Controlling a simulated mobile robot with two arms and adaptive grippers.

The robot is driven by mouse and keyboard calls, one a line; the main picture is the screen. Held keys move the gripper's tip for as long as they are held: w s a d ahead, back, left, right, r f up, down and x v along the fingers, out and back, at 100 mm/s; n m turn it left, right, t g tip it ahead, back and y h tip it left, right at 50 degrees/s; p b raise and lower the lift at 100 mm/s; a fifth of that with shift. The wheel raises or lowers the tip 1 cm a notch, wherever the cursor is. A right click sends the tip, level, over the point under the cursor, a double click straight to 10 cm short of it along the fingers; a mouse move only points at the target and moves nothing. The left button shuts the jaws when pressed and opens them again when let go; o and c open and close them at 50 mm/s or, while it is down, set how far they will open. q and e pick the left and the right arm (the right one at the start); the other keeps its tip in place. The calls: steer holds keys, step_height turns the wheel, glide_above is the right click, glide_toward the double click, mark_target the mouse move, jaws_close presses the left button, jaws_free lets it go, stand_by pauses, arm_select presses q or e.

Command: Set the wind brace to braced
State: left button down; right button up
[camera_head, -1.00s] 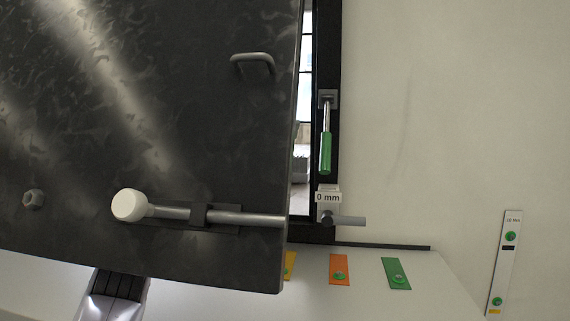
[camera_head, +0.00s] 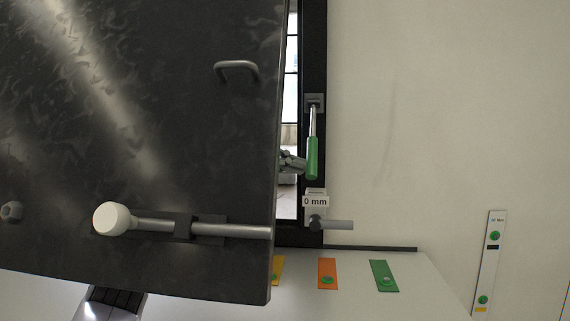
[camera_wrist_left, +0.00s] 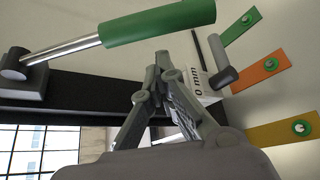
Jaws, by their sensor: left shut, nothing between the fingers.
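A lever with a green grip (camera_head: 312,158) hangs nearly straight down from a grey pivot block (camera_head: 314,103) on the dark frame. It also shows across the top of the left wrist view (camera_wrist_left: 160,21). No label names the wind brace; this lever may be it. My left gripper (camera_head: 300,164) reaches through the gap beside the door, just left of the green grip. In the left wrist view its fingertips (camera_wrist_left: 162,60) are together and empty, close to the grip; contact cannot be told. The door hides most of my left arm. My right gripper is not in view.
A large dark door (camera_head: 150,130) carries a handle (camera_head: 237,70) and a rod with a white knob (camera_head: 112,219). A "0 mm" block (camera_head: 315,201) with a grey peg (camera_head: 337,225) sits below the lever. Coloured tags (camera_head: 328,273) lie on the ledge. Pale wall right is mostly clear.

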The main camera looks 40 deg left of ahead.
arm_select(q)
steer(key=shift+s+d+r, duration=0.3)
steer(key=shift+s+r, duration=0.1)
steer(key=shift+s+d+r+p, duration=0.15)
steer(key=shift+s+r+p, duration=0.15)
steer(key=shift+s+p, duration=0.05)
